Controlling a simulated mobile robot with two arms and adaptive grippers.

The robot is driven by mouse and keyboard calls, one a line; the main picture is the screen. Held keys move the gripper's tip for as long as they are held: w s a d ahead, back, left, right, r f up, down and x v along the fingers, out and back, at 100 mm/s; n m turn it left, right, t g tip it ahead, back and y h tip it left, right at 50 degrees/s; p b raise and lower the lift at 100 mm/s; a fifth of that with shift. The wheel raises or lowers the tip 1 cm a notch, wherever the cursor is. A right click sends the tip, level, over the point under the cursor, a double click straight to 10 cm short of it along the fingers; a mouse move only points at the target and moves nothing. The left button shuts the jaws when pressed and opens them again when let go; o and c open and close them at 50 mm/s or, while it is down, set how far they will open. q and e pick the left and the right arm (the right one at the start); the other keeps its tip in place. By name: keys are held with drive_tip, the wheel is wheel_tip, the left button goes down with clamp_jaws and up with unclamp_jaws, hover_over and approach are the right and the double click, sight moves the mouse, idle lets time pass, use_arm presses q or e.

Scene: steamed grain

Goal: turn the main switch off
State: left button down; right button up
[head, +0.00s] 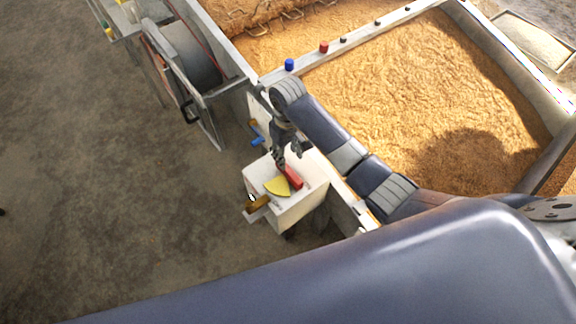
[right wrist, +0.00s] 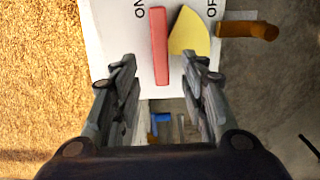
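The main switch is a white box (head: 300,208) with a red bar-shaped lever (head: 293,177) and a yellow sector (head: 276,186) on its top face. In the right wrist view the red lever (right wrist: 159,40) stands between a label "ON" at left and a partly cut-off "OF" at right. The yellow sector (right wrist: 189,32) lies between the lever and the "OF" side. My right gripper (right wrist: 160,72) is open, its fingers spread on both sides of the lever's near end with gaps. In the head view my right gripper (head: 281,158) is at the box. My left gripper is out of view.
An orange-brown handle (head: 258,204) sticks out of the box's side. A blue handle (head: 257,137) is on the vat wall behind. The grain bed (head: 430,90) lies to the right behind a metal rim. The floor at left is clear.

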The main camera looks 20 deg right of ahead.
sight(288, 169)
wheel_tip(288, 169, down, 8)
drive_tip(key=shift+c, duration=0.2)
clamp_jaws()
